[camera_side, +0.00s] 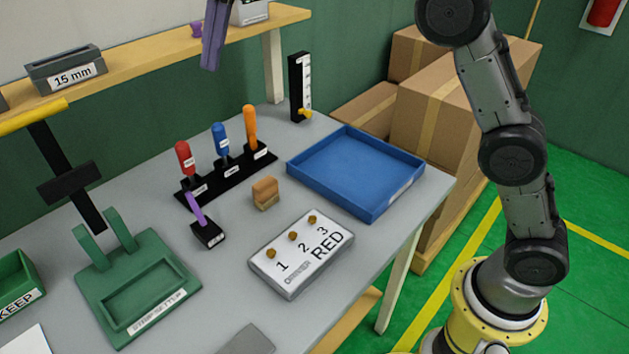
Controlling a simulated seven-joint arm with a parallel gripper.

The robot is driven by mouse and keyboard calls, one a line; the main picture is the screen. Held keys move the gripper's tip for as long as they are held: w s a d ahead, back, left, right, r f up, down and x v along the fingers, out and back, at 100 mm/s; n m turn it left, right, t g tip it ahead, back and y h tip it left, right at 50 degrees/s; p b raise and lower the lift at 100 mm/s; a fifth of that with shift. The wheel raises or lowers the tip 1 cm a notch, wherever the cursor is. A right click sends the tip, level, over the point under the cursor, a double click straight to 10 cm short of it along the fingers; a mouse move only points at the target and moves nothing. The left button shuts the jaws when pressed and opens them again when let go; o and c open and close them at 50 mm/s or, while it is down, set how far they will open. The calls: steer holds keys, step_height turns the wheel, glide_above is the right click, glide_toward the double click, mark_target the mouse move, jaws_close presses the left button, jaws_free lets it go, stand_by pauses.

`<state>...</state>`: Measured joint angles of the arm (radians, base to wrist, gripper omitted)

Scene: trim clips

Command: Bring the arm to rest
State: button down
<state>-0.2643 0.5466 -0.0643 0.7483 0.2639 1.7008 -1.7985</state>
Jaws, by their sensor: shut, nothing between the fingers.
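My gripper (210,64) hangs down at the top of the side view, in front of the shelf. Its purple-grey fingers are shut with nothing between them, and its upper part is cut off by the frame edge. It is above the table and apart from everything on it. My arm rises at the right and leaves the frame at the top.
A black rack (228,177) holds red, blue and orange-handled tools. A blue tray (372,208), a white box marked RED (290,272), a brown block (265,192), a purple-handled piece (207,234) and a green fixture (160,318) stand on the grey table. Cartons (440,125) stand behind.

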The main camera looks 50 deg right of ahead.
steer(key=s+d+r+m+t+h, duration=0.1)
steer(key=s+d+r+m, duration=0.1)
steer(key=s+d+m, duration=0.5)
steer(key=s+d+r+m+t, duration=0.15)
steer(key=s+d, duration=0.45)
steer(key=s, duration=0.6)
steer(key=s+d+f+m+t+h, duration=0.1)
steer(key=s+d+f+m, duration=0.2)
steer(key=s+f+m, duration=0.3)
steer(key=s+d+f+m+h, duration=0.1)
steer(key=s+d+f+m, duration=0.2)
steer(key=s+f+m, duration=0.3)
steer(key=shift+s+f+m+t+h, duration=0.35)
steer(key=shift+f+m, duration=1.6)
steer(key=shift+f, duration=1.4)
